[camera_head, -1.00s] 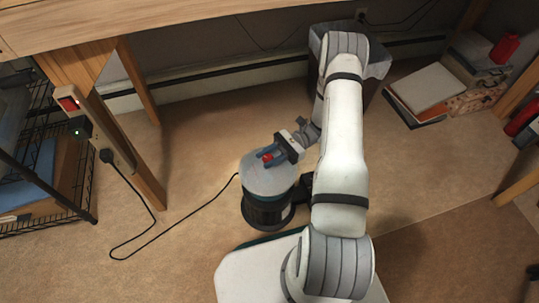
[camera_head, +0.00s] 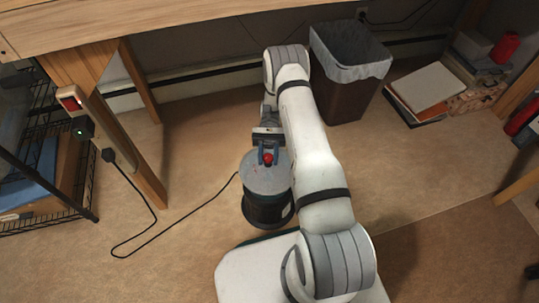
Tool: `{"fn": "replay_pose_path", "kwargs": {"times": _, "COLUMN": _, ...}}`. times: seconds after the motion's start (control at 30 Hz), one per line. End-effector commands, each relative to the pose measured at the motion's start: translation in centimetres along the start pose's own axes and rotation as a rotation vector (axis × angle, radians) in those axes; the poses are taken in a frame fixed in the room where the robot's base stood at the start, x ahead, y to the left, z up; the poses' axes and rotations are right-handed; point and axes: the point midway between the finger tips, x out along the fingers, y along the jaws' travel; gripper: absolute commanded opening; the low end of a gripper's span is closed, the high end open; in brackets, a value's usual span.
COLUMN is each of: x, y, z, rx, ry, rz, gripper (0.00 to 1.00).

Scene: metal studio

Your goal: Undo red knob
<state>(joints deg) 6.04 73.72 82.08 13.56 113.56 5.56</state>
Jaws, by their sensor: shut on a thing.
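The red knob (camera_head: 268,158) sits on the grey round lid (camera_head: 262,180) of a dark cylindrical container (camera_head: 266,211) standing on the floor. My gripper (camera_head: 268,155) is at the far side of the lid, with its two blue-grey fingers on either side of the knob. It is shut on the knob. The knob's lower part and its joint with the lid are too small to make out.
A black cable (camera_head: 172,234) runs over the floor from the container to a plug at the wooden desk leg. A lined waste bin (camera_head: 344,92) stands behind my arm, with papers (camera_head: 425,88) to its right. Floor left of the container is mostly clear.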

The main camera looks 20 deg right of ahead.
Motion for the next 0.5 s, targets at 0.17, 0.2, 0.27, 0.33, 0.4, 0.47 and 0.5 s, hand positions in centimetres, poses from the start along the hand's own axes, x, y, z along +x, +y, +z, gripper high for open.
{"fn": "replay_pose_path", "kwargs": {"times": 0.17, "x": 0.20, "y": -0.20, "z": 0.11, "rx": 0.000, "ry": -0.004, "rz": 0.172, "gripper": 0.09}}
{"fn": "replay_pose_path", "kwargs": {"times": 0.2, "x": 0.20, "y": -0.19, "z": 0.11, "rx": 0.000, "ry": -0.004, "rz": 0.209, "gripper": 0.09}}
{"fn": "replay_pose_path", "kwargs": {"times": 0.27, "x": 0.21, "y": -0.20, "z": 0.10, "rx": 0.000, "ry": -0.004, "rz": 0.267, "gripper": 0.09}}
{"fn": "replay_pose_path", "kwargs": {"times": 0.33, "x": 0.23, "y": -0.20, "z": 0.10, "rx": 0.000, "ry": -0.005, "rz": 0.332, "gripper": 0.09}}
{"fn": "replay_pose_path", "kwargs": {"times": 0.4, "x": 0.23, "y": -0.18, "z": 0.11, "rx": 0.000, "ry": -0.005, "rz": 0.399, "gripper": 0.09}}
{"fn": "replay_pose_path", "kwargs": {"times": 0.47, "x": 0.25, "y": -0.20, "z": 0.10, "rx": 0.000, "ry": -0.005, "rz": 0.456, "gripper": 0.09}}
{"fn": "replay_pose_path", "kwargs": {"times": 0.5, "x": 0.24, "y": -0.18, "z": 0.10, "rx": 0.000, "ry": -0.005, "rz": 0.493, "gripper": 0.09}}
